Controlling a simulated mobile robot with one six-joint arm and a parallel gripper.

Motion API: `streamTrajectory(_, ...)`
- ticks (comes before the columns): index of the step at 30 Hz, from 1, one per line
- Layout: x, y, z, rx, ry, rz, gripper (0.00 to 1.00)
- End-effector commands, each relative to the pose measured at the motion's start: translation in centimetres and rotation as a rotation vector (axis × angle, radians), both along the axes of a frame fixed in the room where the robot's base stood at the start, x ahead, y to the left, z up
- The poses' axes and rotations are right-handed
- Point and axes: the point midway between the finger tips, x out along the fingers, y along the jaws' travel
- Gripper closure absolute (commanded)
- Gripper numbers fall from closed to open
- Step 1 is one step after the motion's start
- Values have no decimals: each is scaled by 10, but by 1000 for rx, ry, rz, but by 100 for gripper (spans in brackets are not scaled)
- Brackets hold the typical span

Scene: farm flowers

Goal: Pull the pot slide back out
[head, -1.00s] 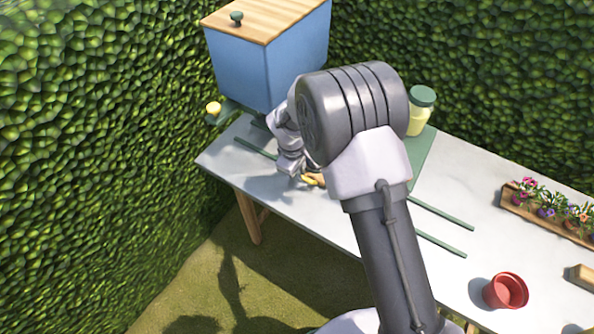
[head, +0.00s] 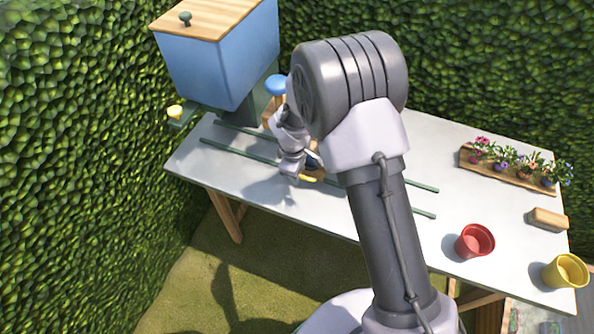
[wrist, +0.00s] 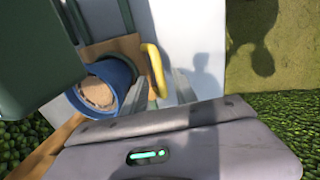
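The pot slide (wrist: 124,48) is a flat wooden piece with a curved yellow handle (wrist: 154,70) and a blue pot (wrist: 121,77) of brown soil on it in the wrist view. My gripper (head: 299,176) is at the handle. In the wrist view its grey fingers (wrist: 174,88) reach beside the handle's near end. Their grip and gap are not clear.
A blue hopper (head: 215,68) with a wooden lid stands left. Two green rails (head: 236,152) run along the table (head: 235,178). A red pot (head: 474,241), yellow pot (head: 566,272), flower tray (head: 487,178) and wooden block (head: 547,218) are right. Hedges stand behind and left.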

Motion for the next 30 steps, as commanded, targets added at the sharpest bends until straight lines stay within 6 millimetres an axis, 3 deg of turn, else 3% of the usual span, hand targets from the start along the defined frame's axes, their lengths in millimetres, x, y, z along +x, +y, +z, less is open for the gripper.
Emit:
streamTrajectory(7,0,0,2,0,0,0,66)
streamTrajectory(10,-2,1,15,0,-1,1,66)
streamTrajectory(21,-22,8,131,1,-2,1,66)
streamTrajectory(25,-27,10,157,0,-1,1,66)
streamTrajectory(30,-30,10,171,-1,1,0,66)
